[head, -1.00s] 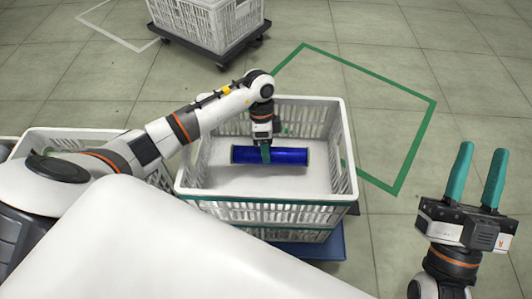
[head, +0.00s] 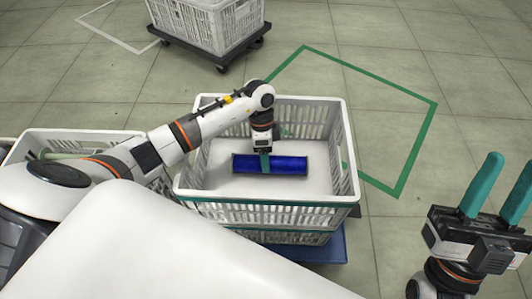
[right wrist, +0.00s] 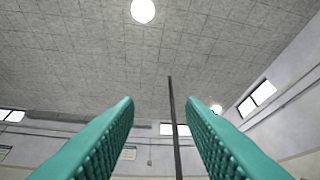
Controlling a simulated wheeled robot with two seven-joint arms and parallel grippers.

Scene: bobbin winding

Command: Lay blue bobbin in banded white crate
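The blue bobbin (head: 290,165) lies level inside the banded white crate (head: 350,190), near its pale floor; whether it touches the floor I cannot tell. The crate has slatted white walls and a green band along its near side. My left gripper (head: 265,161) reaches down into the crate and is shut on the bobbin at its middle. One teal finger shows in front of the bobbin; the other is hidden behind it. My right gripper (head: 497,188) is at the right, outside the crate, with fingers up. It is open and empty, also in the right wrist view (right wrist: 160,115).
The banded crate stands on another crate over a blue base (head: 335,245). Another white crate (head: 75,137) is at the left, partly behind my arm. A white crate (head: 215,25) sits on a dark dolly at the back. A green floor outline (head: 420,140) encloses bare floor.

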